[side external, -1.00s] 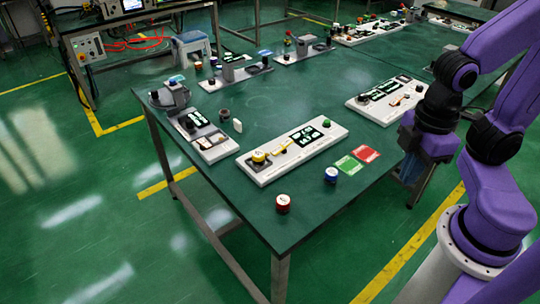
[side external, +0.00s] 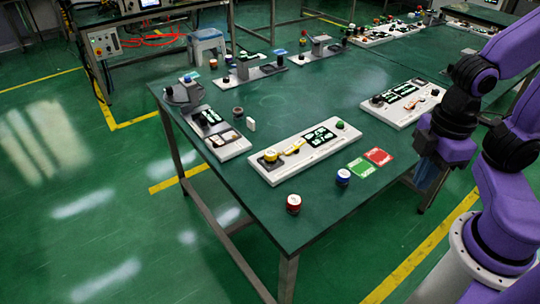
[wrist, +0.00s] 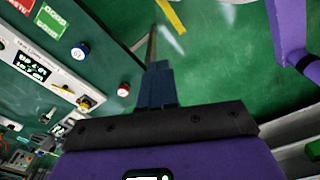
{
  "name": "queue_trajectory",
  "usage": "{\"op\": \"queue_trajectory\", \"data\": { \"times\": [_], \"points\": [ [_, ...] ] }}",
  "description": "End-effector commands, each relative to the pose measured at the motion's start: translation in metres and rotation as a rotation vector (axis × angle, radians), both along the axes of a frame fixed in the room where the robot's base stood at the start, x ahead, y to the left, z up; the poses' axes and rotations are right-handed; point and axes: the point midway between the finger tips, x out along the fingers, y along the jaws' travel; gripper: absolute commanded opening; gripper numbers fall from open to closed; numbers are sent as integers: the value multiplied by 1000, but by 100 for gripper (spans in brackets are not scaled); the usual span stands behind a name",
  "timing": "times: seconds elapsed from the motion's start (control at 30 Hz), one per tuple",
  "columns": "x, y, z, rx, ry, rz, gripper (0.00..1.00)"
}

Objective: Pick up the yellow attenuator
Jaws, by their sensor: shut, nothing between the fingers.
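A yellow-topped round piece (side external: 270,156), which looks like the yellow attenuator, sits on the near-left end of a long white panel (side external: 318,165). It also shows in the wrist view (wrist: 86,102). A flat yellow piece (side external: 294,146) lies beside it on the same panel. My gripper (side external: 428,172) hangs near the table's right edge, well to the right of the yellow-topped piece; its fingertips are hard to make out there. In the wrist view, my gripper's fingers (wrist: 158,68) are together and empty, pointing past the table edge over the floor.
A red-topped cylinder (side external: 294,203) and a blue-topped cylinder (side external: 343,177) stand loose in front of the panel. A green card (side external: 361,167) and a red card (side external: 378,156) lie nearby. Other white panels stand left (side external: 222,141) and right (side external: 405,102). The table's front corner is clear.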

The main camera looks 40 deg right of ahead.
Motion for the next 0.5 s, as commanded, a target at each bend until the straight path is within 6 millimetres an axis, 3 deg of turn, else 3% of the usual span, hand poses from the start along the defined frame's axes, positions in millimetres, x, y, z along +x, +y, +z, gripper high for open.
{"op": "queue_trajectory", "data": {
  "times": [0.27,0.4,0.47,0.5],
  "points": [
    [0,0,0,0,0,0,3],
    [0,0,0,0,0,0,49],
    [0,0,0,0,0,0,68],
    [0,0,0,0,0,0,72]
  ]
}}
